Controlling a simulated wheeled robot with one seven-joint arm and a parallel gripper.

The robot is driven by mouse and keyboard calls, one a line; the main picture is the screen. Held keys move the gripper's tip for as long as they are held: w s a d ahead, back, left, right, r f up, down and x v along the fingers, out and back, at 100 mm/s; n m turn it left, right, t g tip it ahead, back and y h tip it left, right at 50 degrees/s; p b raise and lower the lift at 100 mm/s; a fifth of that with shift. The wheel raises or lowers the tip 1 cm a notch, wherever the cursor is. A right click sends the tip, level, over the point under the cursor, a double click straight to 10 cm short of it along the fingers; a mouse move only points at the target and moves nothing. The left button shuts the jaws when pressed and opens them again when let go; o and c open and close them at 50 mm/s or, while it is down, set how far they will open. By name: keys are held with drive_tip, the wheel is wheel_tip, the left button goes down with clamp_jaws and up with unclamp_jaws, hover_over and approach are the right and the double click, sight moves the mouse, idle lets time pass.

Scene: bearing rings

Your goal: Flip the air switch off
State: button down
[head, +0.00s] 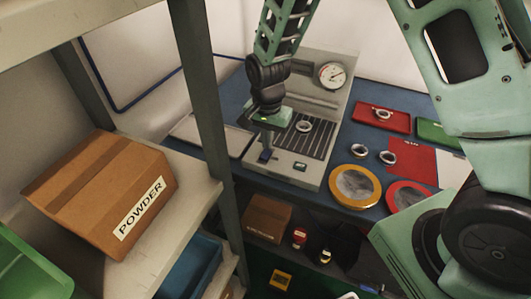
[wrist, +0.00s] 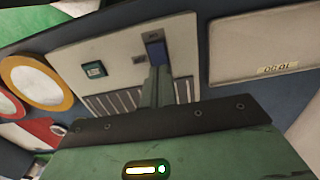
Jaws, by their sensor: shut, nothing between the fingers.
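The air switch is a small blue switch (head: 263,156) on the front left of the grey machine panel (head: 318,170). It also shows in the wrist view (wrist: 155,50), just beyond my fingertips, with a small dark label at its far end. My gripper (head: 267,145) points down at the switch, with its fingers together and nothing between them. In the wrist view the closed fingers (wrist: 157,76) reach the near end of the switch and hide part of it. I cannot tell whether they touch it or which way it is set.
A button (head: 300,166) sits right of the switch, before a striped grille with a metal ring (head: 304,126). A gauge (head: 332,76) stands behind. A pale tray (head: 205,137) lies left; yellow-rimmed (head: 355,186) and red-rimmed dishes lie right. A shelf post (head: 205,100) stands at the left.

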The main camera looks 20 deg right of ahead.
sight(267, 151)
drive_tip(key=shift+f+b, duration=0.55)
drive_tip(key=shift+f, duration=0.35)
idle(0.6)
drive_tip(key=shift+r+p, duration=3)
drive_tip(key=shift+r, duration=0.5)
